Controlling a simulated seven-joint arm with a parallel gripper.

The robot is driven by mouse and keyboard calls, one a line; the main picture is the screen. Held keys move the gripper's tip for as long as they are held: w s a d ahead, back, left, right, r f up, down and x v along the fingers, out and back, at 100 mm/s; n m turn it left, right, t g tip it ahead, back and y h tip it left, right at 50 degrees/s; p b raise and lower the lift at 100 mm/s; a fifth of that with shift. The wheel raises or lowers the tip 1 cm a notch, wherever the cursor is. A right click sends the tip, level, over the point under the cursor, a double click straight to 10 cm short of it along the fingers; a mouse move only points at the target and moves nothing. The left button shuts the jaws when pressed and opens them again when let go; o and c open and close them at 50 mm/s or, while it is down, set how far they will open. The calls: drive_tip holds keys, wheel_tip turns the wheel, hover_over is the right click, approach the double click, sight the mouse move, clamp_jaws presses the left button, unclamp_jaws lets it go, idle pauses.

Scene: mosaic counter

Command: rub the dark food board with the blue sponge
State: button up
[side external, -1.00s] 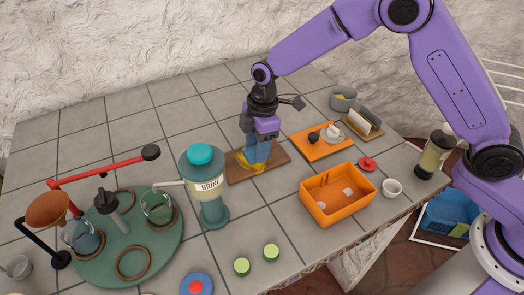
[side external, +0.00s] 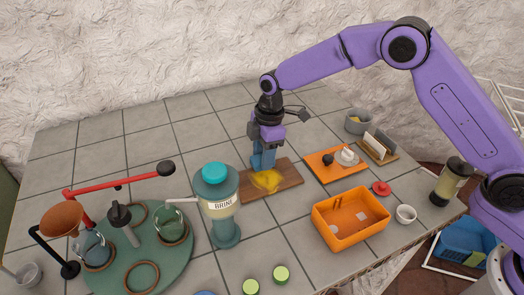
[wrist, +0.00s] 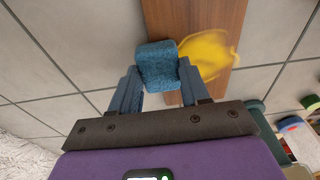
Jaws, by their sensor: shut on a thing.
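The dark food board (side external: 288,176) is a flat brown wooden board on the tiles. It also shows in the wrist view (wrist: 190,20). A yellow smear (side external: 266,181) lies on it, and in the wrist view the smear (wrist: 213,55) is right of the sponge. The blue sponge (wrist: 157,65) is a textured block between my two blue fingers. My gripper (side external: 263,168) is shut on it at the board's far edge, pointing down. In the side view the sponge is hard to tell from the fingers. I cannot tell whether the sponge touches the board.
A teal BRINE dispenser (side external: 222,205) stands close to the board's left end. An orange tray (side external: 335,172) with small items lies to its right, and an orange bin (side external: 350,232) stands in front of that. Bare tiles (side external: 200,135) lie behind the board.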

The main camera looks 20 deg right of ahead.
drive_tip(key=shift+s, duration=5.4)
drive_tip(key=shift+w+a, duration=0.1)
drive_tip(key=shift+a, duration=0.75)
drive_tip(key=shift+w+a, duration=0.15)
drive_tip(key=shift+a, duration=0.05)
drive_tip(key=shift+w, duration=5.95)
drive_tip(key=shift+s, duration=5.95)
drive_tip(key=shift+s+r, duration=0.1)
drive_tip(key=shift+s, duration=0.05)
wheel_tip(320, 180, up, 8)
